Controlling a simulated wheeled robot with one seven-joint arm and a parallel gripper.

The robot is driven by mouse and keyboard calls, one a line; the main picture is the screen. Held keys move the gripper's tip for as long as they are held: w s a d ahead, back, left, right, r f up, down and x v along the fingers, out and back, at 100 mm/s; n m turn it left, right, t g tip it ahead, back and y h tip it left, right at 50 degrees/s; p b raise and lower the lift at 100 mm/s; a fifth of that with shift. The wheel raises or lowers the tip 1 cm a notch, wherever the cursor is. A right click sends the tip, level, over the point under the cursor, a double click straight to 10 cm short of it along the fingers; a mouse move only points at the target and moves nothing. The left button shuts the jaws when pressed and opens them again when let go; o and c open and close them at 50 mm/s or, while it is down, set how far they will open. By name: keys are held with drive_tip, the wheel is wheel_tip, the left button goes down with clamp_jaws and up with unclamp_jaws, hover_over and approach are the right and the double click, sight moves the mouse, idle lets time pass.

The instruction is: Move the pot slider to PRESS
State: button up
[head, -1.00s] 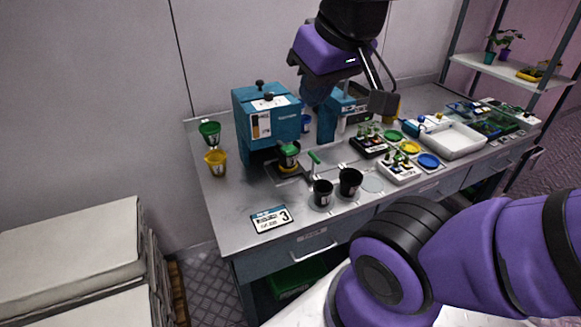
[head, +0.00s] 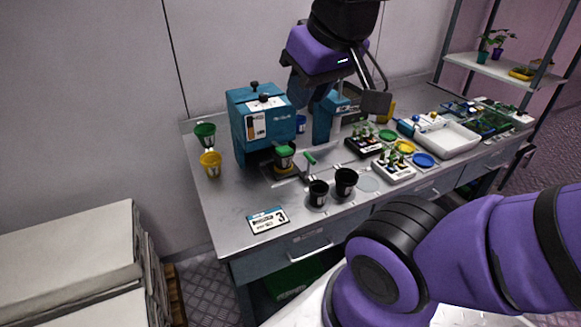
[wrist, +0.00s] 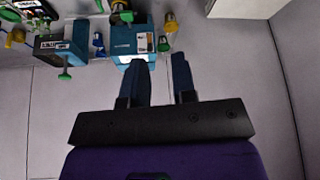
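The pot slider (head: 291,179) is a low grey metal plate on the bench, with a green-topped handle (head: 309,158) at its right. A dark pot with a green rim and a yellow base (head: 284,157) stands at its left, in front of the blue box machine (head: 263,122). A second blue machine (head: 322,122) stands to the right. No PRESS marking is readable.
Two black pots (head: 332,188) stand by the bench's front edge, near a card marked 3 (head: 267,220). Green (head: 205,134) and yellow (head: 210,163) cups are at the left. Plant trays (head: 393,168) and a white tray (head: 447,137) fill the right.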

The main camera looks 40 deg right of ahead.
drive_tip(key=shift+o, duration=1.1)
drive_tip(key=w+d+f+g, duration=0.1)
drive_tip(key=w+d+f, duration=0.2)
drive_tip(key=w, duration=0.4)
drive_tip(key=shift+w+d+f+m, duration=0.15)
drive_tip(key=shift+w+d+m, duration=0.15)
drive_tip(key=shift+w+m, duration=0.1)
drive_tip(key=m+g+h, duration=0.2)
drive_tip(key=g, duration=0.3)
hover_over(310, 157)
drive_tip(key=a, duration=0.2)
wheel_tip(310, 157, down, 22)
drive_tip(key=f, duration=0.3)
drive_tip(key=d+f, duration=0.1)
drive_tip(key=f, duration=0.2)
drive_tip(key=d+f, duration=0.1)
drive_tip(key=f, duration=0.3)
drive_tip(key=shift+s+d+f, duration=0.1)
drive_tip(key=shift+s+d, duration=0.05)
drive_tip(key=shift+d, duration=0.05)
drive_tip(key=shift+d, duration=0.1)
clamp_jaws()
